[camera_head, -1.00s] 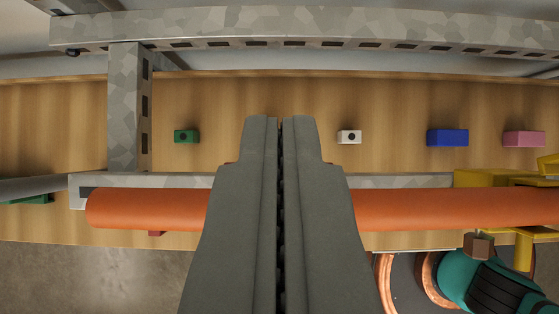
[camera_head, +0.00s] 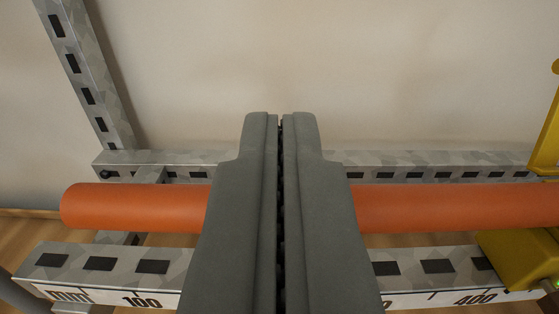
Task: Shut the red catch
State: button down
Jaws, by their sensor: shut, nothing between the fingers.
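My gripper (camera_head: 281,122) is shut and empty, its two grey fingers pressed together and pointing up the picture. It stands in front of an orange pipe (camera_head: 135,208) and hides the pipe's middle. I see no red catch in this view; it may be behind my fingers or out of frame.
The pipe lies level between a rear slotted metal rail (camera_head: 420,161) and a front slotted rail (camera_head: 205,262) with a millimetre scale. A slotted post (camera_head: 85,75) rises at left. A yellow bracket (camera_head: 512,258) is at right. A plain pale wall (camera_head: 400,70) stands behind.

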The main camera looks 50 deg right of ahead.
jog(key=shift+t+h, duration=0.5)
jog(key=shift+h, duration=0.1)
jog(key=shift+s+a+f, duration=0.25)
jog(key=shift+a+f, duration=0.05)
jog(key=shift+f, duration=0.6)
jog(key=shift+s+a+f, duration=0.25)
jog(key=shift+a+f, duration=0.1)
jog(key=shift+f, duration=0.5)
jog(key=shift+s+a+f, duration=0.25)
jog(key=shift+a+f, duration=0.05)
jog(key=shift+f, duration=0.9)
